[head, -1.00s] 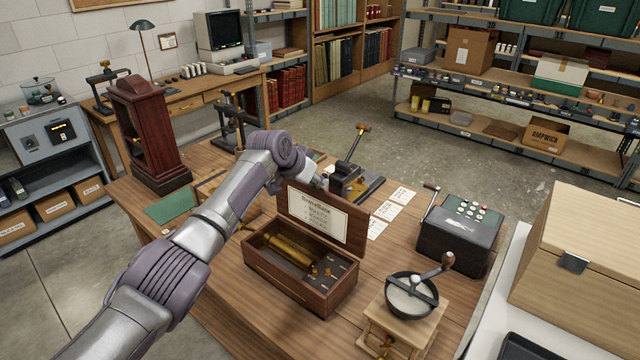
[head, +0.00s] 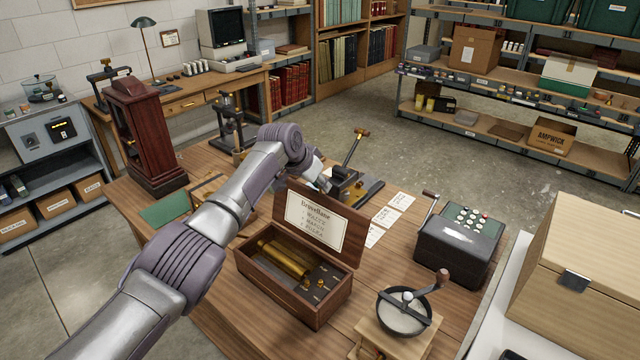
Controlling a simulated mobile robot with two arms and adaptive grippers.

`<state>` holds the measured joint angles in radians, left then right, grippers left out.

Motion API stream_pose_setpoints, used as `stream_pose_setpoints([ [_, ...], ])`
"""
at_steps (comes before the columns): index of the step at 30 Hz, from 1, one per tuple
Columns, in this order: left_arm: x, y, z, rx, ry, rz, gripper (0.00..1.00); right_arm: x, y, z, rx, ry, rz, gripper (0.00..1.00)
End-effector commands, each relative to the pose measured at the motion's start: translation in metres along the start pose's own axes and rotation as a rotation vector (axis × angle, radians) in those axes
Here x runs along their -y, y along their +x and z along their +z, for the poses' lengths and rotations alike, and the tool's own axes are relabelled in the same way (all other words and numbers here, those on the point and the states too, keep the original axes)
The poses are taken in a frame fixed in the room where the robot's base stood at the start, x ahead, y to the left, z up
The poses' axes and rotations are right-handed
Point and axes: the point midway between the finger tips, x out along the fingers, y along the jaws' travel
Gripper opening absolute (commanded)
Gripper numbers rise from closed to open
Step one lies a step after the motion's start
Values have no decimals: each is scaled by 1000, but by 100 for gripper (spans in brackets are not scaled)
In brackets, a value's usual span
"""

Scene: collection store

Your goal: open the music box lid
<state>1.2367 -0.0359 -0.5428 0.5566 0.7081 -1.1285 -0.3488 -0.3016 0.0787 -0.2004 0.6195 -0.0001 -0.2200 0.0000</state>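The music box (head: 262,279) is a dark wooden case on the table, with a brass cylinder (head: 284,258) and small brass parts inside. Its lid (head: 349,246) stands up at the rear edge and leans back. A printed label (head: 316,220) is on the lid's inner face. My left arm reaches in from the left, and my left gripper (head: 325,186) is at the lid's far side, by its top edge. Its fingers are mostly hidden behind the lid, so I cannot tell whether they are open or touching it. My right gripper is not in view.
A hand-crank grinder (head: 403,312) stands close at the front right, and a dark keyed machine (head: 458,250) further right. A lever device (head: 367,187) and paper cards (head: 386,217) lie behind the lid. A dark red wooden clock case (head: 146,135) stands at the left.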

Motion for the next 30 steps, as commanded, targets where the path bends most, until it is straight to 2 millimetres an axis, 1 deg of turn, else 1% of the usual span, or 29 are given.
stream_pose_setpoints([
  [1, 1, -2, -2, -4, 1, -2, 30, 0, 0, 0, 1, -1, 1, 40],
  [3, 1, -2, -1, -2, 0, -1, 42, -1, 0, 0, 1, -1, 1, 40],
  [12, 1, 0, 1, 3, -1, 0, 42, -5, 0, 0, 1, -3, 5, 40],
  [17, 1, -7, 1, 2, -1, 0, 42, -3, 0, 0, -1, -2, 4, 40],
  [22, 1, -27, 2, 1, 1, -2, 42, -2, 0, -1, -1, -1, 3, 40],
  [30, 1, -84, 0, -2, 0, -3, 42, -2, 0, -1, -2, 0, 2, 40],
])
